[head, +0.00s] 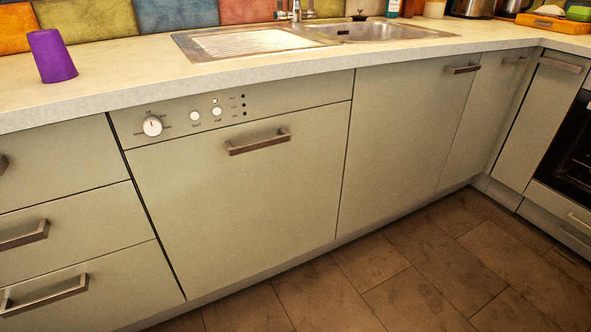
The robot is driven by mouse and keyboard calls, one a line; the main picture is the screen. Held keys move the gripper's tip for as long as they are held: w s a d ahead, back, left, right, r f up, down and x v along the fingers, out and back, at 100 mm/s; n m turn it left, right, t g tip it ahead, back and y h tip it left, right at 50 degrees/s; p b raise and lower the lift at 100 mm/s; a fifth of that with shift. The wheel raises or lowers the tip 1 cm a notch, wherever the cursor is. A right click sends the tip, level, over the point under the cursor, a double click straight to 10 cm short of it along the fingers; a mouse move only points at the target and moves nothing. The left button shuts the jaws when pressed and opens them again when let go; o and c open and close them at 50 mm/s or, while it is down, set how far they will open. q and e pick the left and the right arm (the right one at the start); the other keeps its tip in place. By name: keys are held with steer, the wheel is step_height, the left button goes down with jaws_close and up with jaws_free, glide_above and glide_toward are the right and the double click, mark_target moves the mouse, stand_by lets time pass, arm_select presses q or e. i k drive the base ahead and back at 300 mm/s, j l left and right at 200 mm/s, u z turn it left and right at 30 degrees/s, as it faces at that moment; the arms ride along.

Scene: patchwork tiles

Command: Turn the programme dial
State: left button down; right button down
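The programme dial (152,126) is a round white knob at the left end of the dishwasher's control strip. A dark red pointer line on it looks close to upright, and small labels too tiny to read surround it. Two white round buttons (206,114) and several small dark indicator dots (238,106) are to its right. The dishwasher door (235,185) below is grey-green, shut, with a bar handle (258,142). Neither of my grippers shows in the head view.
A purple cup (51,56) stands upside down on the worktop (130,70) above left. Drawers with protruding handles (24,236) are left of the dishwasher. A sink (375,31) and an oven (575,165) are to the right. The tiled floor (400,270) in front is clear.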

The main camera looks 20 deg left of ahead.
mark_target(151, 126)
steer(key=u, duration=1.45)
